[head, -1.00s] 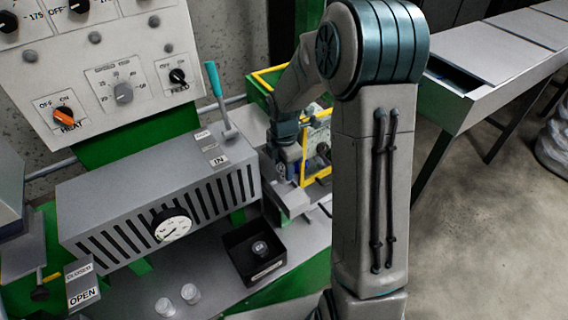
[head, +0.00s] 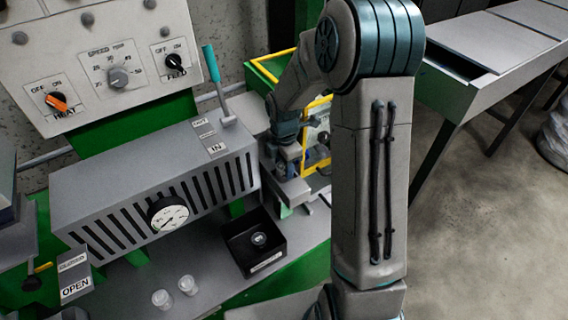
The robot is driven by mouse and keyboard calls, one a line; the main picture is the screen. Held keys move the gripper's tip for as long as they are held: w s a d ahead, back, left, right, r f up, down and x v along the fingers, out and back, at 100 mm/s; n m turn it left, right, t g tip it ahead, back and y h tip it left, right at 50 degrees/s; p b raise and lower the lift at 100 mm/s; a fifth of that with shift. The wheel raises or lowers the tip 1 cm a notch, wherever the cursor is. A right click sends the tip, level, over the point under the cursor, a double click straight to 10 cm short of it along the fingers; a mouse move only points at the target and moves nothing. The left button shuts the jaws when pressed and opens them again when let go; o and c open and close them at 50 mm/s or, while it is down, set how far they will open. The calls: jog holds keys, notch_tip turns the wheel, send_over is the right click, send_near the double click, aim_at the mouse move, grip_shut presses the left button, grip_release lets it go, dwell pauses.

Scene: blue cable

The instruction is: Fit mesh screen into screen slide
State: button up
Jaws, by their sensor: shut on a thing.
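My gripper (head: 289,176) points down at the right end of the grey slotted machine housing, partly hidden by dark wrist parts. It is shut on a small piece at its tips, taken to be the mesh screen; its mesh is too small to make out. A grey block-like part (head: 293,193) lies just under and around the fingertips, beside the housing; I cannot tell whether it is the screen slide. Whether the held piece touches it is also unclear.
The grey slotted housing (head: 150,190) has a gauge (head: 168,215) and a teal-handled lever (head: 212,65). A black box (head: 252,243) holds a small round piece. Two clear cups (head: 175,292) stand on the bench. A yellow-framed guard (head: 318,130) is close behind my gripper.

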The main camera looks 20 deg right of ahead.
jog(key=shift+f+b, duration=0.3)
jog(key=shift+f, duration=0.2)
jog(key=o, duration=1.1)
jog(key=shift+o, duration=0.2)
jog(key=shift+r, duration=0.1)
notch_tip(320, 180, up, 14)
jog(key=s+r+m+t, duration=0.3)
jog(key=s+m, duration=1.8)
jog(key=shift+r, duration=0.2)
